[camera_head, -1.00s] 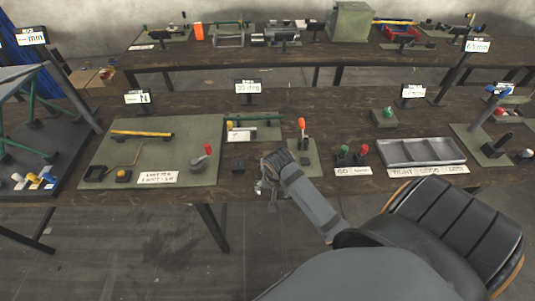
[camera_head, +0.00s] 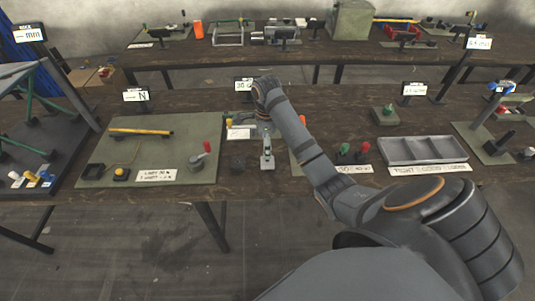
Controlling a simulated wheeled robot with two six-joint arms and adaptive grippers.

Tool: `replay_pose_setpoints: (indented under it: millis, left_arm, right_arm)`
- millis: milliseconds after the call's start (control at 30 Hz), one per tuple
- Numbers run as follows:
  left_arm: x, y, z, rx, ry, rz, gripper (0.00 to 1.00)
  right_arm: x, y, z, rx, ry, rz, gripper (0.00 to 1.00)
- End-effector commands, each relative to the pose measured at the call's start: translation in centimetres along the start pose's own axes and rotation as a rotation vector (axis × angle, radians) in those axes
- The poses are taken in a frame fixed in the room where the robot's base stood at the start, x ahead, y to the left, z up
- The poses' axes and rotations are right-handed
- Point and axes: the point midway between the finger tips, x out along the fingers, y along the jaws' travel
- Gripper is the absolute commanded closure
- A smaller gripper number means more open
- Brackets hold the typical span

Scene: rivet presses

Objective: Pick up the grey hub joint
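My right arm reaches in from the lower right over the front table. Its gripper (camera_head: 267,160) points down near the table's front middle, between a dark square block (camera_head: 238,161) and the partly covered orange-handled press. The finger area is pale and small, and I cannot tell whether it is open or shut, or whether anything is between the fingers. I cannot pick out the grey hub joint with certainty; my wrist and forearm hide part of the middle fixture. My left gripper is not in view.
A green board (camera_head: 150,150) with a yellow rod (camera_head: 141,131) and a red-handled lever (camera_head: 206,148) lies left of the gripper. Display signs stand along the back edge.

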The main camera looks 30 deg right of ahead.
Motion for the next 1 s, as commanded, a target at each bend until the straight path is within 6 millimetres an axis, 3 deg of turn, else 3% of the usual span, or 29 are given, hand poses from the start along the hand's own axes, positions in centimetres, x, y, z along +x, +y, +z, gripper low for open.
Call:
replay_pose_setpoints:
  millis: [33, 100, 367, 500, 700, 900, 1000]
  left_arm:
    - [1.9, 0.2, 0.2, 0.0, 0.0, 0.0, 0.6]
    - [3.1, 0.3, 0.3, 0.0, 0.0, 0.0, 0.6]
    - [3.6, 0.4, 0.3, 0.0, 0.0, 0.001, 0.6]
    - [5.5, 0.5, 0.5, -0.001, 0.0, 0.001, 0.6]
    - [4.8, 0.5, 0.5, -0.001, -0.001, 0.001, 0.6]
    - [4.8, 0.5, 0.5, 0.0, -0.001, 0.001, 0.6]
    - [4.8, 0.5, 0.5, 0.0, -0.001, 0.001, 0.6]
  right_arm:
    - [2.0, 0.0, 0.0, 0.0, 0.0, 0.0, 0.25]
    - [3.1, 0.0, 0.0, -0.001, 0.0, 0.0, 0.25]
    - [3.7, 0.0, 0.0, -0.002, 0.0, -0.001, 0.25]
    - [5.6, 0.0, -0.1, -0.002, 0.0, -0.001, 0.25]
    - [8.2, 0.0, -0.3, -0.001, 0.0, 0.001, 0.25]
    - [8.5, -0.1, -0.3, -0.002, -0.001, -0.002, 0.25]
    - [8.5, 0.0, -0.3, -0.002, -0.001, -0.002, 0.35]
